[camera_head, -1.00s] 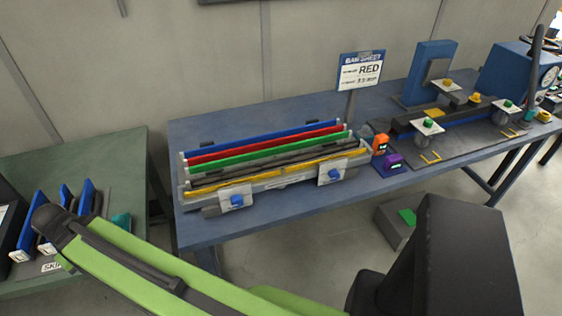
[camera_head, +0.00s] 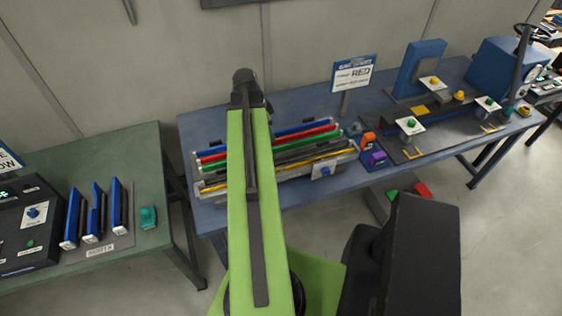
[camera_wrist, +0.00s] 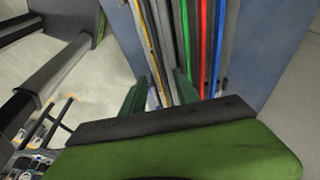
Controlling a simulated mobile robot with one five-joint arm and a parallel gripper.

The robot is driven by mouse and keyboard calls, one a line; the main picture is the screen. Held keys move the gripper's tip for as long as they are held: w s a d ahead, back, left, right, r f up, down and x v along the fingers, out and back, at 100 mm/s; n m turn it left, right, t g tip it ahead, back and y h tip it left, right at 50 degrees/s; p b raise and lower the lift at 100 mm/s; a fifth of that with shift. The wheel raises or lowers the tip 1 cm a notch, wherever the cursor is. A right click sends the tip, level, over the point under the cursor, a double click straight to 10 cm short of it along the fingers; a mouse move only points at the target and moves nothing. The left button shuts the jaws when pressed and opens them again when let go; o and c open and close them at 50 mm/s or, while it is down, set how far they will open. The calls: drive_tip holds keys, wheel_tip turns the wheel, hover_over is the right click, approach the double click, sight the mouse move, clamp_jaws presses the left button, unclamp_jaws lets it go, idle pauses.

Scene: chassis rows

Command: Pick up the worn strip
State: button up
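A long rack (camera_head: 296,173) on the blue table holds parallel strips: blue (camera_head: 300,127), red (camera_head: 320,131), green (camera_head: 314,142), dark grey (camera_head: 310,150) and yellow (camera_head: 318,157). I cannot tell by look which is worn. My arm reaches over the rack in the head view and hides part of it; the gripper is hidden there. In the wrist view my gripper (camera_wrist: 160,84) has two green fingers apart, with nothing clearly held. It points at the rack, near the dark grey strip (camera_wrist: 165,35), with green (camera_wrist: 185,35), red (camera_wrist: 204,40) and blue (camera_wrist: 217,42) to the right.
A green table (camera_head: 135,155) at left bears upright blue pieces (camera_head: 94,212). Floor shows between the tables.

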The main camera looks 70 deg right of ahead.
drive_tip(key=b, duration=1.1)
hover_over(281, 160)
drive_tip(key=w, duration=0.1)
drive_tip(key=f, duration=1.1)
drive_tip(key=shift+w+a+f, duration=0.2)
drive_tip(key=shift+a+f, duration=0.15)
drive_tip(key=shift+f, duration=0.05)
drive_tip(key=shift+r, duration=0.15)
drive_tip(key=b+x, duration=0.5)
drive_tip(key=shift+a+f, duration=0.2)
drive_tip(key=shift+f, duration=0.1)
drive_tip(key=shift+r, duration=0.2)
drive_tip(key=shift+c, duration=0.2)
clamp_jaws()
